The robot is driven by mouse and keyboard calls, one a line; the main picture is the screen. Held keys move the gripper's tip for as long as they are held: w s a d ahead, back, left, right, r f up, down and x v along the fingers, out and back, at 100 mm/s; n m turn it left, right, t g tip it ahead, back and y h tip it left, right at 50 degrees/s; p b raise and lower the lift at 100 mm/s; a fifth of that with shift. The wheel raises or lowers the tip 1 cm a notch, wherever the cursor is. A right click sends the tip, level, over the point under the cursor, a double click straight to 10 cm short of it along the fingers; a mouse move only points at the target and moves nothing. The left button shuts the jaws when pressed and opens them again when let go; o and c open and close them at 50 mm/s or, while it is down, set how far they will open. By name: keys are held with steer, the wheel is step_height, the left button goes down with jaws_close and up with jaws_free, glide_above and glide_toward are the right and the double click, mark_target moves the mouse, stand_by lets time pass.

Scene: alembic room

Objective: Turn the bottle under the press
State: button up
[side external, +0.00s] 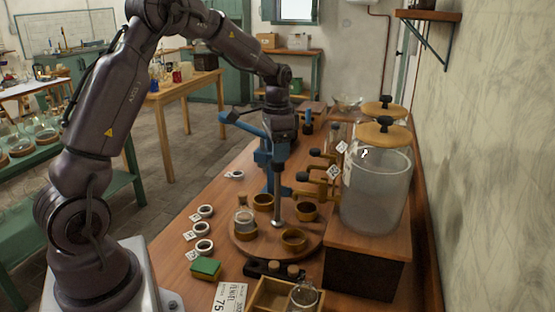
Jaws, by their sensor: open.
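A clear glass bottle (244,221) stands in a cup-like holder at the left of a round wooden turntable (262,252). Several other brass-coloured holders on the turntable look empty. The blue press (272,160) stands at the back of the turntable, with a lever (240,123) reaching left and a silver rod (277,205) coming down near the turntable's middle. The bottle is left of the rod. My gripper (281,126) is high up at the press head, well above and behind the bottle. It is open; its fingertips are small and partly hidden.
Large glass jars (376,192) with wooden lids and brass taps stand on a wooden box at the right, near the wall. White rings (203,229), a green block (205,268), a paper card (230,297) and a wooden tray (262,302) lie around the turntable. The bench's left back is mostly clear.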

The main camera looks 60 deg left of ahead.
steer(key=shift+f, duration=1.55)
steer(key=shift+c, duration=0.2)
jaws_close()
